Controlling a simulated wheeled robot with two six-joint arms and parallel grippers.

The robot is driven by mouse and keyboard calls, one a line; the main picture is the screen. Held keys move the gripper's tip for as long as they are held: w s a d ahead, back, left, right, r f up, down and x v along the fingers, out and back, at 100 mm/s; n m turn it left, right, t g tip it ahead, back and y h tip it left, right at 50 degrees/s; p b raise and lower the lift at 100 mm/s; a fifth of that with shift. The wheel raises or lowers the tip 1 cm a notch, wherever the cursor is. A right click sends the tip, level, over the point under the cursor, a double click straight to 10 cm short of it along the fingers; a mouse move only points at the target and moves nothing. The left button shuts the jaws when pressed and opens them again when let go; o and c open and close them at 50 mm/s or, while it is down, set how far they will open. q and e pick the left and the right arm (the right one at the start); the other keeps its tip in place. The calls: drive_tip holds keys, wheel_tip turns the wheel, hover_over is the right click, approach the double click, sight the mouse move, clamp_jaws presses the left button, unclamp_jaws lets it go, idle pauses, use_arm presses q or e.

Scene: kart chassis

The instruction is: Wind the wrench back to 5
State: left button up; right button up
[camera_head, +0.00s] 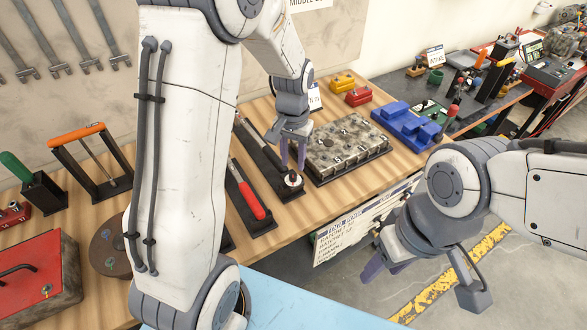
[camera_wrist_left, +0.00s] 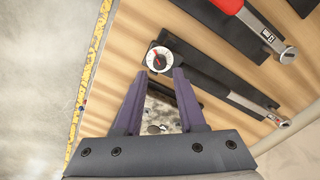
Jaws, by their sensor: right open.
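The wrench lies in a black holder on the wooden bench, with a white round dial (camera_head: 292,181) at its near end. In the left wrist view the dial (camera_wrist_left: 159,57) shows a red mark, but its numbers are too small to read. My left gripper (camera_head: 292,163) is over the dial end, pointing down. In the left wrist view its fingers (camera_wrist_left: 158,75) are spread, with the dial just beyond their tips and nothing held between them. My right gripper (camera_head: 386,266) is open and empty, off the bench's front edge.
A red-handled wrench (camera_head: 250,202) lies in a holder left of the dial. A grey bolted block (camera_head: 345,146) stands close on the right, then a blue fixture (camera_head: 405,122). Small yellow (camera_head: 342,82) and red (camera_head: 358,96) blocks stand behind.

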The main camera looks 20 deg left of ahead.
sight(293, 175)
use_arm(q)
wheel_tip(293, 175, down, 5)
drive_tip(key=shift+r+p, duration=0.1)
drive_tip(key=shift+p, duration=0.2)
clamp_jaws()
drive_tip(key=shift+n, duration=0.4)
unclamp_jaws()
